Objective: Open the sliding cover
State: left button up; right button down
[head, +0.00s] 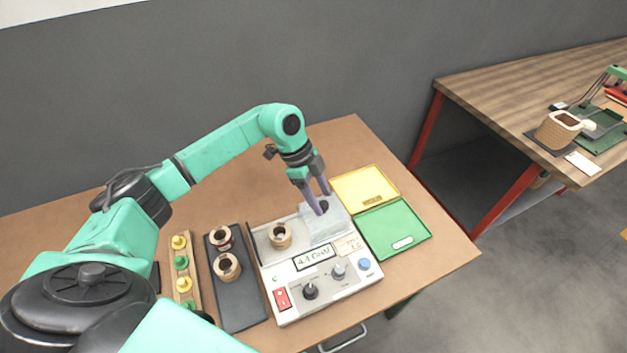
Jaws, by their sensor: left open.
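The tester (325,290) is a light grey box with a display, knobs and a red switch, on the brown table. Its pale grey sliding cover (322,228) sits on the right part of the tester's top, with a small dark knob between my fingers. A copper coil (280,236) stands uncovered on the tester, left of the cover. My left gripper (319,208) is open and points down, its two fingertips around the cover's knob; whether they touch it I cannot tell. My right gripper is not in view.
A dark tray (240,310) with two coils and a wooden strip (193,283) with several coloured pegs lie left of the tester. A yellow tray (386,181) and a green tray (418,222) lie close on its right. A second table (485,95) stands at far right.

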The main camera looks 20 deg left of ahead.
pick_arm(q)
jog(key=b+v, duration=0.2)
jog(key=v, duration=1.1)
jog(key=shift+r, duration=0.25)
